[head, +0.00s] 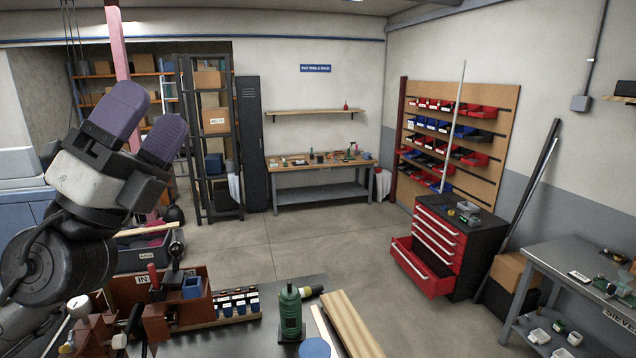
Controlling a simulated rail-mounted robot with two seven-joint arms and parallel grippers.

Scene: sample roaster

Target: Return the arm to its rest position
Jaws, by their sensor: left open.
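My left gripper (143,125) shows large at the left of the head view. Its two purple-padded fingers point up and stand apart, with nothing between them. It is raised in the air above the left end of the dark near table (262,340). My left arm comes in from the lower left edge and hides part of what lies behind. My right gripper is not in view.
On the near table stand a brown wooden tool box (181,318), a rack of small jars (236,303), a green bottle (290,312) and a wooden board (352,325). A red tool cabinet (440,236) has its lowest drawer open. The floor (300,235) between is clear.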

